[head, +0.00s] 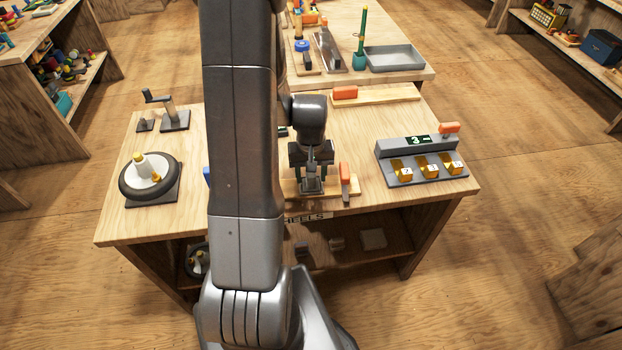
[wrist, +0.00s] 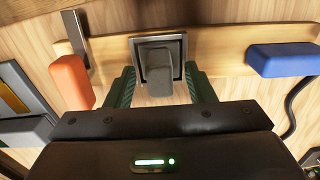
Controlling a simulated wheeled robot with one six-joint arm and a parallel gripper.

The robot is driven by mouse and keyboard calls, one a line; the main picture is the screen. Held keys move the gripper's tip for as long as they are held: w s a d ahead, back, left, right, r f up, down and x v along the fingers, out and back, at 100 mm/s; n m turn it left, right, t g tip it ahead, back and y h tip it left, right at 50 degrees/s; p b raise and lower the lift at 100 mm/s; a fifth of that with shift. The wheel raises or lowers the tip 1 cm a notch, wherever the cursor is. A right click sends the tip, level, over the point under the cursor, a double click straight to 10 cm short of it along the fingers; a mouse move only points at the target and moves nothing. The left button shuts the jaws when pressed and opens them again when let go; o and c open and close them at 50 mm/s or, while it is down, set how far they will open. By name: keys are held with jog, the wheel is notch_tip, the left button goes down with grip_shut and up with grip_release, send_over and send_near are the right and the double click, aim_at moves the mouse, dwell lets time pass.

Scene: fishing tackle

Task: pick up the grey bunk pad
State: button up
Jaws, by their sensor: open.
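A grey block (wrist: 158,68), which looks like the grey bunk pad, stands in a square metal frame on a wooden strip (wrist: 225,48). In the head view the grey pad (head: 311,185) shows just below my gripper (head: 311,170), near the bench's front edge. In the wrist view my gripper (wrist: 161,92) is open, with one green finger on each side of the pad's near end. I cannot tell whether the fingers touch it.
An orange block (wrist: 71,80) is close beside one finger; it also shows in the head view (head: 345,172). A blue block (wrist: 283,59) lies on the other side. A grey counter box (head: 420,160) stands right on the bench, a reel-like device (head: 150,178) left.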

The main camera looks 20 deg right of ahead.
jog(key=shift+f, duration=0.65)
jog(key=c, duration=1.1)
jog(key=shift+o, duration=0.2)
